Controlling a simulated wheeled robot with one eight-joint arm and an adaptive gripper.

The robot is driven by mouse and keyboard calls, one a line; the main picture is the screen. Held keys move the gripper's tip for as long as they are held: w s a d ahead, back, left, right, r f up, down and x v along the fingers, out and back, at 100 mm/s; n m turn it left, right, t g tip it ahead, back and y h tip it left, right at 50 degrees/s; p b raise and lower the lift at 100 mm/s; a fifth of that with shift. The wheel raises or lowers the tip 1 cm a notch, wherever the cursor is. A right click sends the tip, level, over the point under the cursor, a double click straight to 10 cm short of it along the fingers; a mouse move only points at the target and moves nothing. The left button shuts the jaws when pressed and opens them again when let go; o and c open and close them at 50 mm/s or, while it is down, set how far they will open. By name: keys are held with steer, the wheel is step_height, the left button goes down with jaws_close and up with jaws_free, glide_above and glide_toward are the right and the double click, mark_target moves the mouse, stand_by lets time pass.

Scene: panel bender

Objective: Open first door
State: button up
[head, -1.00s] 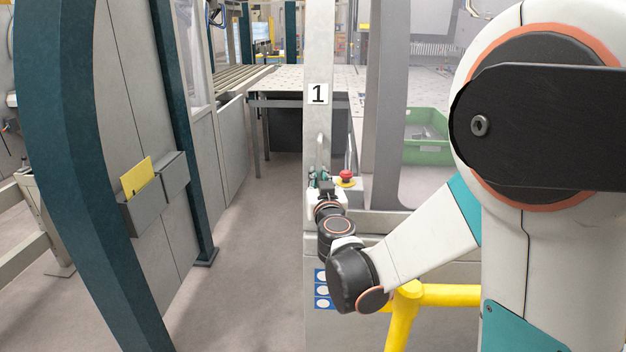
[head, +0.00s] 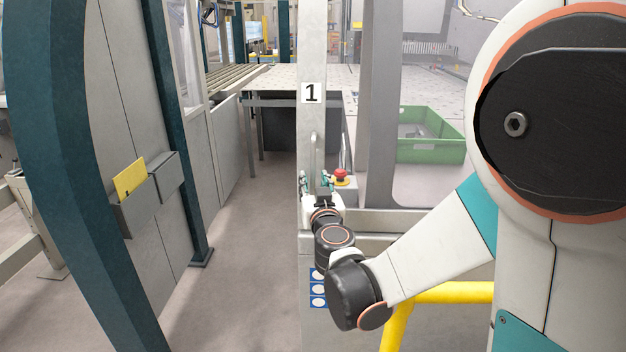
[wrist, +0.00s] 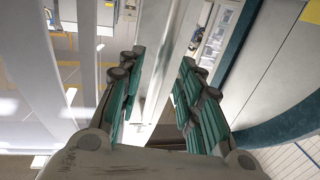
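The first door is a light grey frame with a "1" label (head: 311,93) on its upright post. A slim vertical handle (head: 314,150) sits on the post below the label. My gripper (head: 314,182) is just below the handle in the head view, with its teal fingers spread. In the wrist view my gripper (wrist: 160,80) is open, and a pale grey upright bar (wrist: 166,70) shows between the fingers. I cannot tell whether that bar is the handle or the post, or whether anything touches it. The fingers hold nothing visible.
A red emergency button (head: 341,175) sits just right of my gripper. A yellow rail (head: 450,292) runs low in front. A grey panel with a yellow card (head: 130,178) and teal posts (head: 175,120) stand left. A green bin (head: 430,150) is behind the door's clear pane. Floor left of the post is clear.

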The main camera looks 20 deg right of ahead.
steer(key=s+a, duration=0.1)
steer(key=s, duration=0.7)
steer(key=shift+s+a, duration=0.2)
steer(key=shift+s, duration=0.2)
steer(key=s+d+f+m+g+h, duration=0.2)
steer(key=s+d+g, duration=0.45)
steer(key=s, duration=0.25)
steer(key=s+a+f+n+g+y, duration=0.2)
steer(key=s+a, duration=0.1)
steer(key=s, duration=0.3)
steer(key=s+a+f+n+g+y, duration=0.2)
steer(key=s+a, duration=0.1)
steer(key=s, duration=0.4)
steer(key=shift+s+a+y, duration=0.3)
steer(key=shift+y, duration=0.1)
